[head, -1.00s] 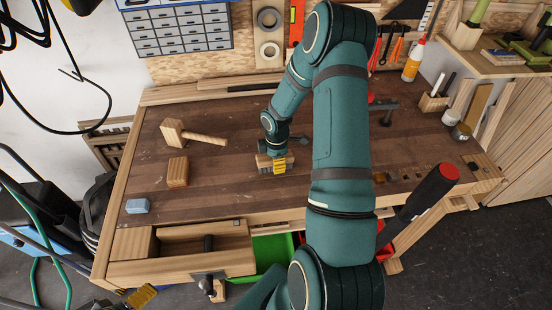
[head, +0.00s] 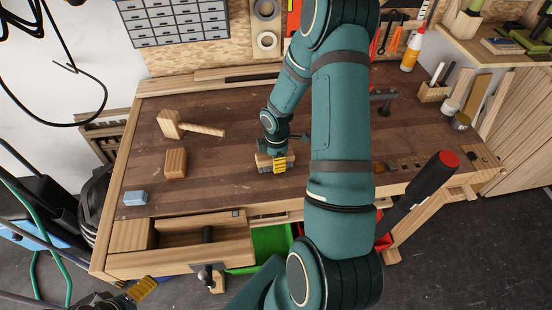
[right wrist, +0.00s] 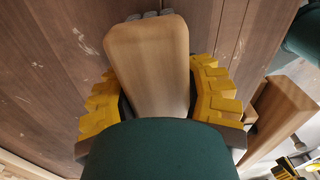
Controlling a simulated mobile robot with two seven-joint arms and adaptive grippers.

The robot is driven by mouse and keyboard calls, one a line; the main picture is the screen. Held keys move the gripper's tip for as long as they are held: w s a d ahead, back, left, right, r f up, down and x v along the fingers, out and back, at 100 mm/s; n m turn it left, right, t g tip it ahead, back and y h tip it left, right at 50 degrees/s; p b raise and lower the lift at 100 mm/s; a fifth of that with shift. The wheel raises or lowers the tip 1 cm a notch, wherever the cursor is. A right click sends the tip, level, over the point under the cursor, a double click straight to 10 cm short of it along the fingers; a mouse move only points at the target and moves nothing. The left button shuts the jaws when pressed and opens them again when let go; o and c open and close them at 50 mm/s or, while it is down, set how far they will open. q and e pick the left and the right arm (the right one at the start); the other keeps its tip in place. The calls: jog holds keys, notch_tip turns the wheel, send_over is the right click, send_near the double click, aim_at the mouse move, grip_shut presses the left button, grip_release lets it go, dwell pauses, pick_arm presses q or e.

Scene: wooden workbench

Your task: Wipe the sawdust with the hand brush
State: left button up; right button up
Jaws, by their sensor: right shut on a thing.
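The hand brush (head: 262,161) is a wooden block low over the middle of the bench top, under my right arm. My right gripper (head: 279,164) is shut on it, its yellow fingers on either side. In the right wrist view, the brush's pale wooden back (right wrist: 150,65) lies between the fingers, with grey tufts at its far end. I cannot tell whether the bristles touch the wood. Pale specks (right wrist: 82,40) show on the boards, and I cannot tell whether they are sawdust or scratches. My left gripper (head: 142,290) is in front of the bench at lower left, its opening unclear.
A wooden mallet (head: 172,124), a wooden block (head: 175,163) and a blue block (head: 135,198) lie on the left of the bench. An open drawer (head: 180,262) juts out at the front left. A clamp (head: 383,97) stands at the right back.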

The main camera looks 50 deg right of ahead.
jog(key=shift+w+r+p, duration=0.1)
jog(key=shift+r+p, duration=1.85)
jog(key=shift+r, duration=0.9)
jog(key=shift+r+p, duration=1.3)
jog(key=shift+r, duration=0.25)
jog(key=shift+f, duration=0.1)
